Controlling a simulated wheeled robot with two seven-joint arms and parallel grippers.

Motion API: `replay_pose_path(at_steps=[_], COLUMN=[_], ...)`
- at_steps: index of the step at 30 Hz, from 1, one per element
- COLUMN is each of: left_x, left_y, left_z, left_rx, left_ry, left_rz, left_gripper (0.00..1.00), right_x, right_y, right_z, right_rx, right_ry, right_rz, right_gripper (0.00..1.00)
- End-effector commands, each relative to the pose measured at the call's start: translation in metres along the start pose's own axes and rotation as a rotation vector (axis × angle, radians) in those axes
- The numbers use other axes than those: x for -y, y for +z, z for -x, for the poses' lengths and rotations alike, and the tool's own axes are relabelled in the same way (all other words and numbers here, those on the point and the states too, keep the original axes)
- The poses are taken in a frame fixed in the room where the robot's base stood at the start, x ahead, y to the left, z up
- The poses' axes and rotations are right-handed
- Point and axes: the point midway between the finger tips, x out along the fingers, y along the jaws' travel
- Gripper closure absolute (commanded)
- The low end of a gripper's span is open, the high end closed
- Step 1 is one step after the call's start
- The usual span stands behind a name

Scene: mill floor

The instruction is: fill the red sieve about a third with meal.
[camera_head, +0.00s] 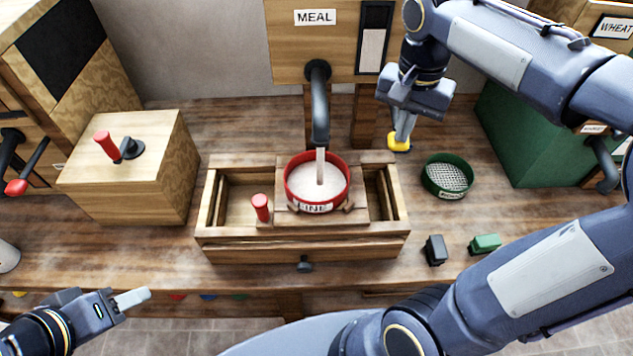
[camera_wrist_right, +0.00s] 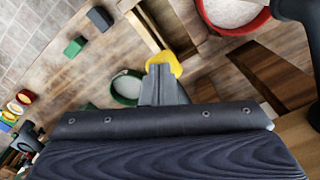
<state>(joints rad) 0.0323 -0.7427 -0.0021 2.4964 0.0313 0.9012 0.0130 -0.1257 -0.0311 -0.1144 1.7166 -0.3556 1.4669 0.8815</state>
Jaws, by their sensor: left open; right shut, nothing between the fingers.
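The red sieve (camera_head: 345,193), labelled FINE, sits upright on the wooden box (camera_head: 240,238) under the dark meal spout (camera_head: 320,105). A pale stream of meal (camera_head: 320,165) runs from the spout into it, and pale meal covers its floor; the depth is hard to judge. My right gripper (camera_head: 402,136) is shut and empty, its tips at a yellow knob (camera_head: 399,146) right of the spout. In the right wrist view the knob (camera_wrist_right: 166,60) shows just beyond the fingertips; contact looks likely. My left gripper (camera_head: 130,299) is open and empty at the lower left, away from the sieve.
A green sieve (camera_head: 447,176) stands right of the box, with a dark block (camera_head: 435,250) and a green block (camera_head: 485,243) in front. A wooden box with a red-handled crank (camera_head: 125,160) stands at left. A green bin (camera_head: 520,140) is at right.

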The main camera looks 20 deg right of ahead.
Motion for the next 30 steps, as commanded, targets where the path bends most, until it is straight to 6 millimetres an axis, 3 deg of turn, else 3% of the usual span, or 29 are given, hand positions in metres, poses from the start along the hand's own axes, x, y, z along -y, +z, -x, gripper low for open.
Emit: replay_pose_path(at_steps=[15,19,27,30], left_x=[-0.002,-0.009,-0.032,-0.034], left_y=[-0.002,-0.010,-0.036,-0.038], left_z=[0.003,0.021,0.070,0.075], left_rx=[0.000,0.000,-0.001,-0.001], left_ry=[0.000,0.000,0.000,0.000], left_rz=[0.000,0.000,0.000,0.000], left_gripper=[0.55,0.55,0.55,0.55], right_x=[0.000,0.000,0.000,0.000], right_y=[0.000,0.000,0.000,0.000], right_z=[0.004,0.026,0.089,0.094], right_rx=[0.000,-0.001,0.000,0.000], right_ry=[0.000,0.000,0.000,0.000], right_rz=[0.000,0.000,0.000,0.000], right_gripper=[1.00,1.00,1.00,1.00])
